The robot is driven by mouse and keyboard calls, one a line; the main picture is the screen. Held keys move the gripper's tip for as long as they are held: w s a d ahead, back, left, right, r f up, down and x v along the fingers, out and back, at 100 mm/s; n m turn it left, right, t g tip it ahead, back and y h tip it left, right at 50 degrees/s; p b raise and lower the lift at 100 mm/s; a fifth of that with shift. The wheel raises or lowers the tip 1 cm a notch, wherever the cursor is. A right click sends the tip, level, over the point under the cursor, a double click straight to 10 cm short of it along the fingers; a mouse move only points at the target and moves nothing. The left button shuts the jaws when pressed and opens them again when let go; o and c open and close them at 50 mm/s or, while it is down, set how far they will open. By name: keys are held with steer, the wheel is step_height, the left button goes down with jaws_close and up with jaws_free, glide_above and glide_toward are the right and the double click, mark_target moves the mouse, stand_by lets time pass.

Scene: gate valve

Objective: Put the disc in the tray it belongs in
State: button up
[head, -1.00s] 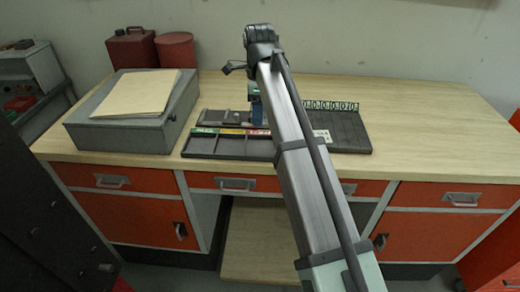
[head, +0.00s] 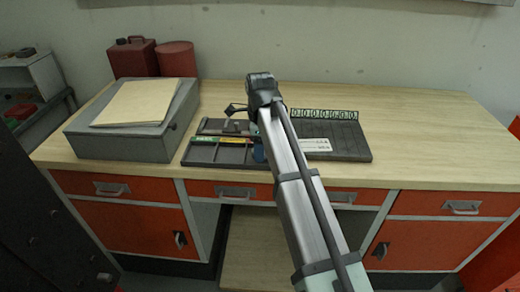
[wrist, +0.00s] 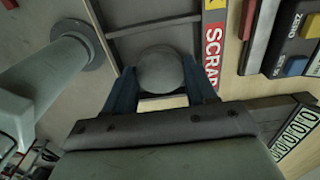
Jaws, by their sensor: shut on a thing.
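The disc (wrist: 160,70) is a round, plain grey piece in the wrist view. My gripper (wrist: 162,88) is shut on it, with a blue finger on either side. The black sorting tray (head: 215,155) lies near the bench's front edge, its compartments labelled green, yellow and red. In the wrist view, the red SCRAP label (wrist: 214,50) is just beside the disc, and the disc is over the dark compartment area by it. In the head view my gripper (head: 258,152) is at the tray's right end and hides the red label. The disc's height above the tray floor cannot be told.
A device with blue and yellow buttons (wrist: 295,66) marked ZERO and SET is close to the right of the tray. A black ribbed board (head: 345,138) with a numbered green strip (head: 325,114) lies behind right. A grey box (head: 130,140) stands left. The bench's right side is clear.

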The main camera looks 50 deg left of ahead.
steer(key=shift+f, duration=0.45)
steer(key=o, duration=1.2)
steer(key=shift+f, duration=0.1)
step_height(320, 180, up, 12)
steer(key=shift+r, duration=0.15)
